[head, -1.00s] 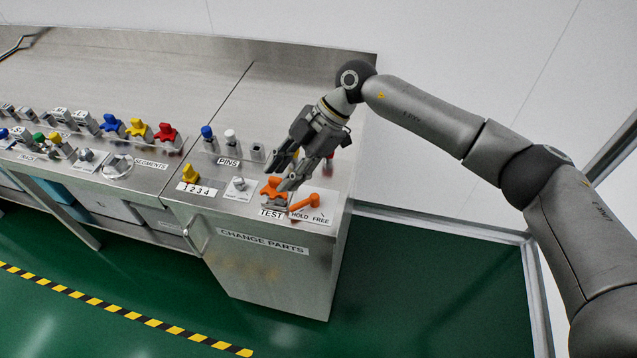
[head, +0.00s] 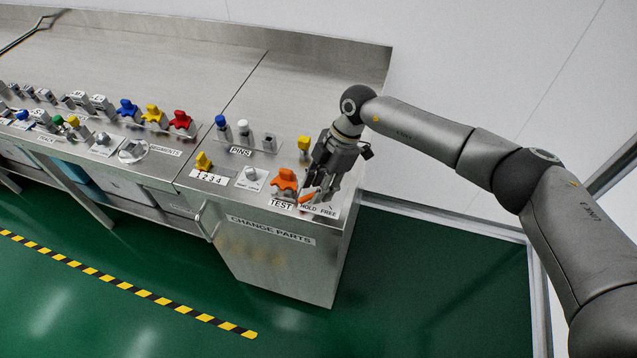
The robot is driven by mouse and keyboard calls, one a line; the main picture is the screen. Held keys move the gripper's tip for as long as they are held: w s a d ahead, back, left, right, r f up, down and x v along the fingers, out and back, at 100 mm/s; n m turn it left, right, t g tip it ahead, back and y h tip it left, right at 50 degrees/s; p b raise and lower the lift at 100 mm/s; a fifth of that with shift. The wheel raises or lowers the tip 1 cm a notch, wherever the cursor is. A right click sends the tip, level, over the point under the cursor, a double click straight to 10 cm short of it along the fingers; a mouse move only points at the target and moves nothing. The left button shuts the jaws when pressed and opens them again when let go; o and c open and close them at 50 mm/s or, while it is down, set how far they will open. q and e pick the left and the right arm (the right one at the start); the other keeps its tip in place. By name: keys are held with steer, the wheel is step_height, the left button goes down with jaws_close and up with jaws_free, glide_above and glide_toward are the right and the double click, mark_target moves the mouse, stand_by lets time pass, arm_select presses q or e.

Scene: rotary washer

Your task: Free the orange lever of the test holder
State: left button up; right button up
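The orange lever (head: 307,197) is on the right part of the bench top, beside the HOLD FREE label (head: 320,210). It is partly hidden by my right gripper. An orange knobbed piece (head: 286,180) sits upright in the test holder, behind the TEST label (head: 281,204). My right gripper (head: 317,187) points down over the lever, with its fingers apart and close to the lever's end. I cannot tell whether they touch it. My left gripper is not in view.
A yellow pointer (head: 203,161) and a small grey knob (head: 251,174) are left of the holder. The bench's right edge is close by.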

steer(key=shift+f, duration=0.2)
jaws_close()
